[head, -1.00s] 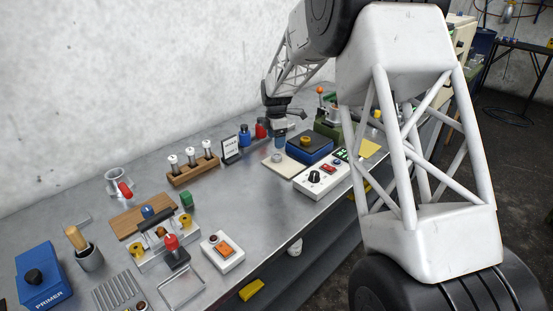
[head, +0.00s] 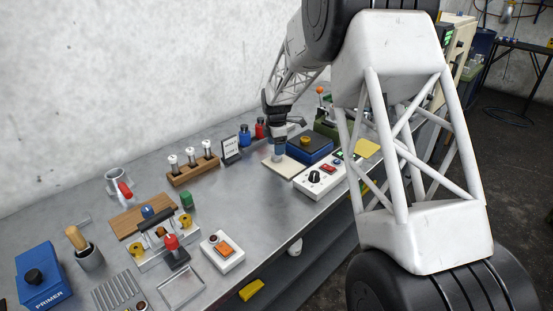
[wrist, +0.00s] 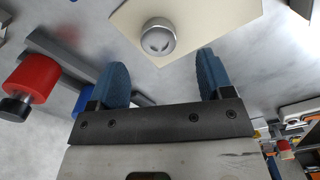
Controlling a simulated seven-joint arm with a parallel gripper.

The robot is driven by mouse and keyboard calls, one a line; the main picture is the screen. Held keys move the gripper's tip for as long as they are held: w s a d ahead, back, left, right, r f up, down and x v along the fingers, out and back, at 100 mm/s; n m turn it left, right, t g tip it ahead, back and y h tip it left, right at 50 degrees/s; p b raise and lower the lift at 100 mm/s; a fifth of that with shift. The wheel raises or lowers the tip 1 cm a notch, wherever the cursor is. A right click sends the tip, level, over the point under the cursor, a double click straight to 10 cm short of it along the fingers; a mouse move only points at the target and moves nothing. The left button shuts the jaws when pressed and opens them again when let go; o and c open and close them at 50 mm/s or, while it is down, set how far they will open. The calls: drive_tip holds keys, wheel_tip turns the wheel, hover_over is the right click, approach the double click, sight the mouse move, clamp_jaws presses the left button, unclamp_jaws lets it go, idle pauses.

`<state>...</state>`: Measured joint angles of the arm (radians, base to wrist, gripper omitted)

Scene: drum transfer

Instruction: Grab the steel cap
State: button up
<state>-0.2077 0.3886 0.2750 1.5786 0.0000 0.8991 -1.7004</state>
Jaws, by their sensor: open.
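The steel cap (wrist: 158,37) is a small round silver piece with a dished top. It sits on a cream pad (wrist: 205,18), which also shows in the head view (head: 288,168). My gripper (wrist: 162,66) is open, with its two blue fingers spread and nothing between them. In the wrist view the cap lies just beyond the fingertips, roughly centred between them and apart from both. In the head view my gripper (head: 278,154) is low over the pad and hides most or all of the cap.
A blue box with a yellow knob (head: 309,149) and a white control box (head: 322,178) stand close to the right. A red bottle (wrist: 32,78) and a blue bottle (head: 244,138) stand behind, beside a small sign (head: 230,149).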

sight(277, 158)
drive_tip(key=shift+f, duration=2.35)
drive_tip(key=c, duration=1.1)
